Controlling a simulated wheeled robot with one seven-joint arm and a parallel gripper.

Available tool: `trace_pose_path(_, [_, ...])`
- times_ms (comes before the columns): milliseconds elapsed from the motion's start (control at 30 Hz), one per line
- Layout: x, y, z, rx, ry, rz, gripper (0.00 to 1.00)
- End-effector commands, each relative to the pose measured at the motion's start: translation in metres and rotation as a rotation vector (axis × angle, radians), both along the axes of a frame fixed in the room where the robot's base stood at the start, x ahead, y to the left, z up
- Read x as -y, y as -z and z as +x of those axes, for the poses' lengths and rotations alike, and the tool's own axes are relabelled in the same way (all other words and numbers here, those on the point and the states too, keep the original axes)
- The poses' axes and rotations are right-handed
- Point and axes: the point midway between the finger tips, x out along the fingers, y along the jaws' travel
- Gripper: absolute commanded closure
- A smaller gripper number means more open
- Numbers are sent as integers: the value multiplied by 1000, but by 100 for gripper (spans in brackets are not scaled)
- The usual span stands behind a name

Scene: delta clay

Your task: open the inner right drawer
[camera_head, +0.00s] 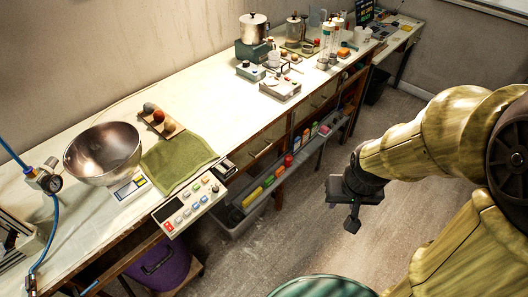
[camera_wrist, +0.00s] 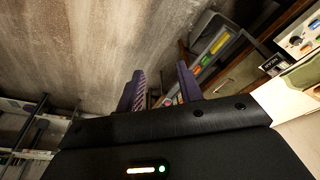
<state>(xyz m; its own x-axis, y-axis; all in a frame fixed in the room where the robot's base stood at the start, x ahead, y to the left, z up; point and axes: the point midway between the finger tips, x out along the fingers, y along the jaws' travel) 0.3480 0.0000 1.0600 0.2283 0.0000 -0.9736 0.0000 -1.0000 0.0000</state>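Drawer fronts are set under the long workbench's front edge. One drawer front with a small pale handle (camera_head: 262,150) is near the middle of the bench, and another drawer front (camera_head: 318,100) is farther right. Both look closed. I cannot tell for sure which one is the inner right drawer. A drawer front (camera_wrist: 238,76) also shows below the bench edge in the wrist view. My gripper (camera_head: 343,212) hangs over open floor in front of the bench, apart from the drawers. In the wrist view its two purple fingers (camera_wrist: 161,90) stand apart with nothing between them.
A lower shelf (camera_head: 250,205) with several coloured items runs below the drawers. A control panel (camera_head: 190,205) overhangs the bench edge at left. A green round top (camera_head: 320,287) is at the bottom. Floor (camera_head: 300,225) between bench and arm is clear.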

Motion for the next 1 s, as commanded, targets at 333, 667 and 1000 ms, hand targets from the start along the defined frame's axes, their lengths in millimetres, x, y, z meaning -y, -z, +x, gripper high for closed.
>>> trace_pose_path(333, [5, 13, 19, 35, -30, -22, 20])
trace_pose_path(667, [12, 94, 147, 322, -301, -74, 0])
trace_pose_path(1000, [-25, 190, 248, 709, -605, 126, 0])
